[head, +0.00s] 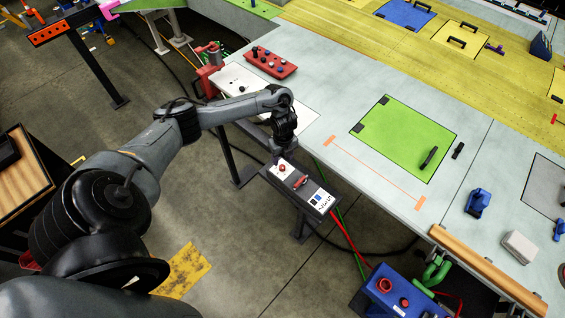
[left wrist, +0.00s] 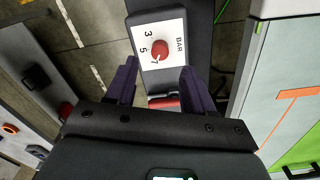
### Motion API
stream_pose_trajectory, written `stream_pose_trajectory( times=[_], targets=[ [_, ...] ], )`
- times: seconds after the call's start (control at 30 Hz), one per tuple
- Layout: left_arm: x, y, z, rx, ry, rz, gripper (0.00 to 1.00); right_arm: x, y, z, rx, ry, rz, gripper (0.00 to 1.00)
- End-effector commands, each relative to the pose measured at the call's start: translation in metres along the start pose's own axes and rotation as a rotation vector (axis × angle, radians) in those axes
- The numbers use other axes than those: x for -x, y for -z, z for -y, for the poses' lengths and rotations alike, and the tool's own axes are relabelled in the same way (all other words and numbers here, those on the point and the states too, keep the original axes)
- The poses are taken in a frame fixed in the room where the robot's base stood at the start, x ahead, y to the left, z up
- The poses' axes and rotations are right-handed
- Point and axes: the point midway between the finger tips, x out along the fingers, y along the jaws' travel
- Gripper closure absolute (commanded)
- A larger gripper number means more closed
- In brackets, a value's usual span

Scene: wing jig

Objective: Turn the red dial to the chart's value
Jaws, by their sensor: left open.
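The red dial (left wrist: 159,49) sits on a white plate (left wrist: 171,27) marked BAR, with 3, 5 and 7 beside it. It also shows in the head view (head: 283,168) at the far end of a dark panel (head: 273,181). A small light mark on the dial appears to face the 7. My left gripper (head: 277,158) is above that end of the panel. In the left wrist view its purple fingers (left wrist: 159,70) are open, one on each side below the dial, with no visible grip. A white card (head: 321,200) lies on the panel's near end; its print is too small to read. My right gripper is not in view.
A red handle (head: 300,183) stands on the panel between dial and card. The large pale table (head: 340,110) lies just right, with a green plate (head: 405,137). A blue box (head: 385,290) with red buttons stands at the near right. Floor is open left of the panel.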

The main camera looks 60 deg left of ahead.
Motion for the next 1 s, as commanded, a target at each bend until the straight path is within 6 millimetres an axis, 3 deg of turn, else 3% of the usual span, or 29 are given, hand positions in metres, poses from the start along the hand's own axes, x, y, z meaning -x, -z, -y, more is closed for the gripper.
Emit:
stream_pose_trajectory(
  times=[0.2,0.4,1.0],
  targets=[
    [0.037,-0.001,0.001,-0.001,0.003,0.002,0.47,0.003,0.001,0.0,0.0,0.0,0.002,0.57],
    [0.05,0.0,0.001,0.0,0.002,0.001,0.47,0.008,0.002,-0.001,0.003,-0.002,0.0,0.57],
    [0.045,0.001,-0.007,0.0,-0.016,-0.001,0.47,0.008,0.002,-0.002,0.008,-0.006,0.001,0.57]
  ],
)
